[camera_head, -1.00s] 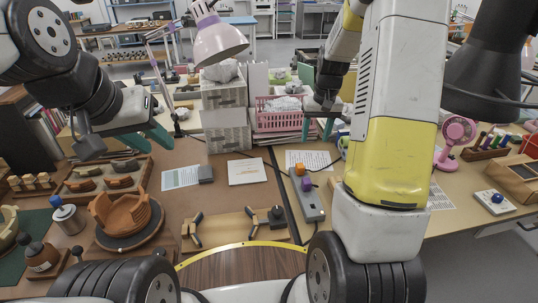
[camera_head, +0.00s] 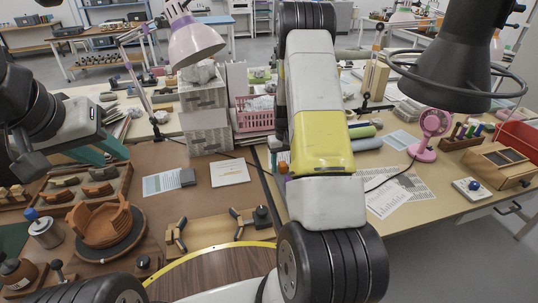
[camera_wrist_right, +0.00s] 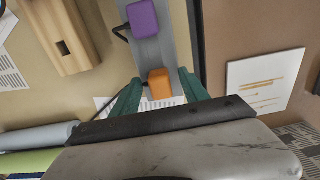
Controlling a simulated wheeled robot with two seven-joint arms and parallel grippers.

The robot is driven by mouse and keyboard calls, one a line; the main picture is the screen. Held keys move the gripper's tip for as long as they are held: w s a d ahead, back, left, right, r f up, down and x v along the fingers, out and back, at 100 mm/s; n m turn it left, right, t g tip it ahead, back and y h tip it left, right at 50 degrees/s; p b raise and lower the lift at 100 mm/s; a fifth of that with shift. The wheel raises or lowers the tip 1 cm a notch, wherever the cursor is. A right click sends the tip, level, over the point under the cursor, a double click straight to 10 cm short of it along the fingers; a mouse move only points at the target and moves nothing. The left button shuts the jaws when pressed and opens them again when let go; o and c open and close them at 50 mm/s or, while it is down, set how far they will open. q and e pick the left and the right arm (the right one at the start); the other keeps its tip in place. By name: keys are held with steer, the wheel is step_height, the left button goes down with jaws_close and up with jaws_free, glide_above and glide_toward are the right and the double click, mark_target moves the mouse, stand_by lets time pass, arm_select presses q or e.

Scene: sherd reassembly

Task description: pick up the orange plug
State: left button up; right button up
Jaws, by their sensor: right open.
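The orange plug (camera_wrist_right: 159,83) sits in a grey power strip (camera_wrist_right: 162,50) in the right wrist view. A purple plug (camera_wrist_right: 142,18) sits further along the same strip. My right gripper (camera_wrist_right: 158,79) is open, with one green finger on each side of the orange plug; I cannot tell whether they touch it. My left gripper (camera_head: 102,150) is open and empty above the table's left side.
A wooden block (camera_wrist_right: 62,35) and rolled tubes (camera_wrist_right: 35,138) lie near the strip. A white printed card (camera_wrist_right: 265,82) lies on the brown board. A pink basket (camera_head: 255,113), a pink fan (camera_head: 431,128) and a bowl of sherds (camera_head: 100,222) stand on the table.

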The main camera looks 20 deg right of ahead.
steer(key=shift+f, duration=0.2)
jaws_close()
steer(key=shift+r, duration=0.1)
